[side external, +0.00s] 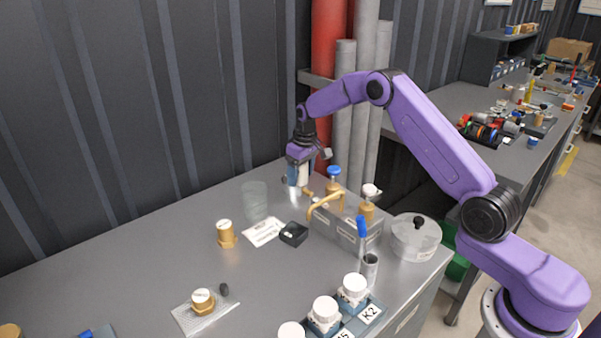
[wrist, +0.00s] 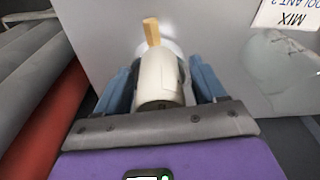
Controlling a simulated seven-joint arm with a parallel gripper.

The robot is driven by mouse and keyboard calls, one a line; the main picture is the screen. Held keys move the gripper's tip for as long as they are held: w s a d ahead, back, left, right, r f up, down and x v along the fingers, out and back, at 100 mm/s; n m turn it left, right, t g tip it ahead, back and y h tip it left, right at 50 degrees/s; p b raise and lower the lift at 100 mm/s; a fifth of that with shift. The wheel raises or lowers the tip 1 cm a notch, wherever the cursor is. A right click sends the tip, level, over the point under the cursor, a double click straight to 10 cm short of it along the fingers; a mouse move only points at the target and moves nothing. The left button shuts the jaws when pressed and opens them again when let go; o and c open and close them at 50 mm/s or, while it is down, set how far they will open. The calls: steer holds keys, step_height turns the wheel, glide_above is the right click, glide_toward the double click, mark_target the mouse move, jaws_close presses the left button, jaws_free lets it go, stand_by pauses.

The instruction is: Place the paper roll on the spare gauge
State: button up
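My gripper (side external: 297,178) is low over the back of the grey bench, pointing down. In the wrist view its two blue fingers (wrist: 164,82) stand on either side of a whitish cylinder, which looks like the paper roll (wrist: 158,78). The frames do not show clearly whether the fingers press on it. In the side view the roll is partly hidden by the fingers. Two brass gauges with white tops stand on the bench: one upright (side external: 226,236) left of the white card, one on a clear wrap (side external: 203,301) nearer the front. I cannot tell which is the spare gauge.
A grey box with a brass pipe (side external: 345,228) stands right of my gripper, with a clear lidded pot (side external: 416,238) beyond it. A black block (side external: 294,234), a white card (side external: 263,232) and a clear cup (side external: 255,195) lie nearby. White-capped bottles (side external: 325,311) fill the front.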

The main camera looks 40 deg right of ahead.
steer(key=r, duration=0.4)
steer(key=s+r, duration=0.1)
steer(key=r, duration=0.7)
steer(key=shift+s+r, duration=0.2)
steer(key=shift+s, duration=0.05)
steer(key=s+a+r+n, duration=0.2)
steer(key=s+a+n, duration=0.1)
steer(key=s+a, duration=0.6)
steer(key=s+a+r+n, duration=0.2)
steer(key=s+a, duration=0.5)
steer(key=s, duration=0.4)
steer(key=s+d+f+n, duration=0.1)
steer(key=s+d+n, duration=0.1)
steer(key=s, duration=1.1)
steer(key=s+d+f+n+g, duration=0.1)
steer(key=s+d+f+n, duration=0.1)
steer(key=s, duration=1.2)
steer(key=shift+d+f+n, duration=0.25)
steer(key=shift+d+n, duration=0.55)
steer(key=shift+d, duration=0.1)
